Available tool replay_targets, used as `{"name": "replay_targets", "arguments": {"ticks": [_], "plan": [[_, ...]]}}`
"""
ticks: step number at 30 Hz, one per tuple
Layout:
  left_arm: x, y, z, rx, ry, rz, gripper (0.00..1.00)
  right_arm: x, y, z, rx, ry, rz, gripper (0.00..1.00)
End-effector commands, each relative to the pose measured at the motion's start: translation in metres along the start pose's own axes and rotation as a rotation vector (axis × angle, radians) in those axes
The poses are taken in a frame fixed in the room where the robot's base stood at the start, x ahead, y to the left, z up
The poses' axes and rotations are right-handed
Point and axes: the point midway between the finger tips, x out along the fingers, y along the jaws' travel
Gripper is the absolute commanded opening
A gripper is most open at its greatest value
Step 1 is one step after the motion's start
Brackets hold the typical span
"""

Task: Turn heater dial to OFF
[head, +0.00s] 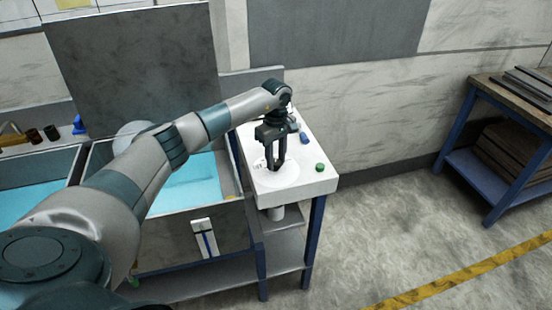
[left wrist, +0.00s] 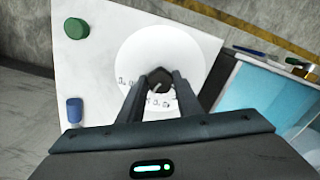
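The heater dial is a dark knob (left wrist: 160,80) at the middle of a round white plate (left wrist: 190,45) with dark markings, on a white bench top. The plate also shows in the head view (head: 287,178). My left gripper (head: 275,165) points straight down over it. In the left wrist view its fingertips (left wrist: 160,76) stand on either side of the knob, very close to it. I cannot tell whether they press on it. The fingers hide part of the markings, and the dial's setting is not readable. My right gripper is not in view.
A green round button (head: 320,167) and a blue piece (head: 304,137) are on the bench top (head: 318,185). Basins with blue liquid (head: 190,185) are to its left. A wooden-topped table (head: 510,95) stands at the right, with open floor between.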

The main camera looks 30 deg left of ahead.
Motion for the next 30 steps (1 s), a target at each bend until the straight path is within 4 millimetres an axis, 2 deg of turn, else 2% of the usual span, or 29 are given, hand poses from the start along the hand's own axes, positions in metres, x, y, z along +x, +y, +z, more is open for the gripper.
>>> {"name": "replay_targets", "arguments": {"ticks": [14,20,30], "plan": [[0.001,0.001,0.000,-0.064,0.000,0.002,0.09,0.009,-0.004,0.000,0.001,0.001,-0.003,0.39],[0.002,0.001,0.000,-0.175,0.000,0.001,0.09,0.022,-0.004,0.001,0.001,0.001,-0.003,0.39],[0.003,0.002,-0.001,-0.469,-0.001,0.003,0.09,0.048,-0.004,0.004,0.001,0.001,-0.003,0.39]]}}
